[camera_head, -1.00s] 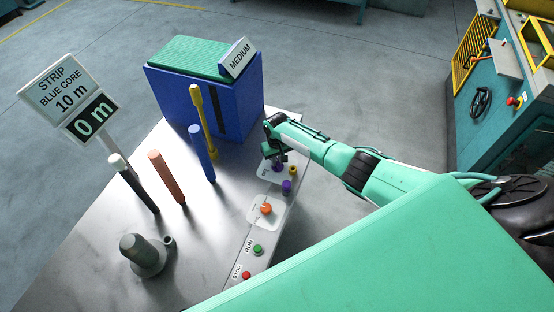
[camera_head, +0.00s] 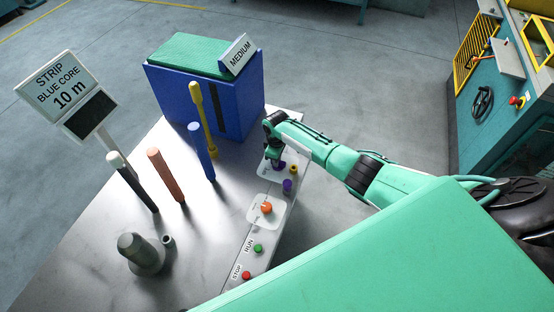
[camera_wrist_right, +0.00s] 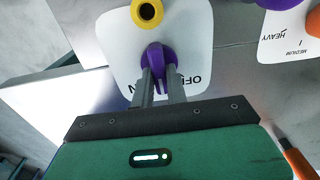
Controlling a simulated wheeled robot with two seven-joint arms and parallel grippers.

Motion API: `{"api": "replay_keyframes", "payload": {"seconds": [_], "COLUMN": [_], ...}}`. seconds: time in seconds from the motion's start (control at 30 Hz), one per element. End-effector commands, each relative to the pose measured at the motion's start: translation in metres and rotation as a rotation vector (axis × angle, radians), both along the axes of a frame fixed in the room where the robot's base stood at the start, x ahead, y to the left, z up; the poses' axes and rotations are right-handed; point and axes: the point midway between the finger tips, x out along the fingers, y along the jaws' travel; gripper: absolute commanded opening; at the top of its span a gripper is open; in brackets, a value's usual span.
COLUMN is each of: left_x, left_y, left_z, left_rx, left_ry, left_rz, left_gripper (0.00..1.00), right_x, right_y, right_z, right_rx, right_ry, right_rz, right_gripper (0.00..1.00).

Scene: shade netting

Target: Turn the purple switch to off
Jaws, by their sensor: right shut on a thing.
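The purple switch (camera_head: 281,166) is on a white plate at the far end of the control strip. In the right wrist view the purple switch (camera_wrist_right: 155,57) sits between my fingers, with "OFF" on the plate to its right and part of "ON" to its left. My right gripper (camera_head: 275,160) is shut on the switch; its fingers (camera_wrist_right: 160,84) clasp the switch's narrow handle from both sides. The fingers hide part of the lettering, so the handle's exact setting is hard to tell. My left gripper is not in view.
A yellow knob (camera_head: 294,170), a second purple knob (camera_head: 287,186), an orange knob (camera_head: 266,208), a green button (camera_head: 258,248) and a red button (camera_head: 246,275) line the strip. A blue box (camera_head: 190,100) and upright rods stand beyond. The dark display (camera_head: 89,114) is blank.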

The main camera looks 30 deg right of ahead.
Motion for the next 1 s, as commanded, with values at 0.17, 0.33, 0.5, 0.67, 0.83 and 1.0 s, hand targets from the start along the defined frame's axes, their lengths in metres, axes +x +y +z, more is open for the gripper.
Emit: {"api": "replay_keyframes", "payload": {"seconds": [0.17, 0.33, 0.5, 0.67, 0.83, 1.0], "left_x": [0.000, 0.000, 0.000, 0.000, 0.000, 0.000], "left_y": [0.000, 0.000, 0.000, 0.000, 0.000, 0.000], "left_z": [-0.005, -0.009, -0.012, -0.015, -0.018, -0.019], "left_rx": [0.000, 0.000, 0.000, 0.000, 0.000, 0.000], "left_ry": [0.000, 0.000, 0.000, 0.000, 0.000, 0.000], "left_rz": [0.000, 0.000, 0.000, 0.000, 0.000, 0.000], "left_gripper": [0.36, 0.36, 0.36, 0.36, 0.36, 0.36], "right_x": [0.000, -0.001, -0.002, -0.002, -0.002, -0.003], "right_y": [0.000, 0.001, 0.001, 0.001, 0.001, 0.002], "right_z": [0.000, 0.000, 0.000, 0.000, 0.000, 0.000], "right_rx": [-0.001, -0.001, 0.000, 0.000, -0.001, 0.000], "right_ry": [-0.002, -0.002, -0.001, -0.003, -0.003, -0.002], "right_rz": [0.168, 0.329, 0.481, 0.601, 0.698, 0.761], "right_gripper": [0.00, 0.00, 0.00, 0.00, 0.00, 0.00]}}
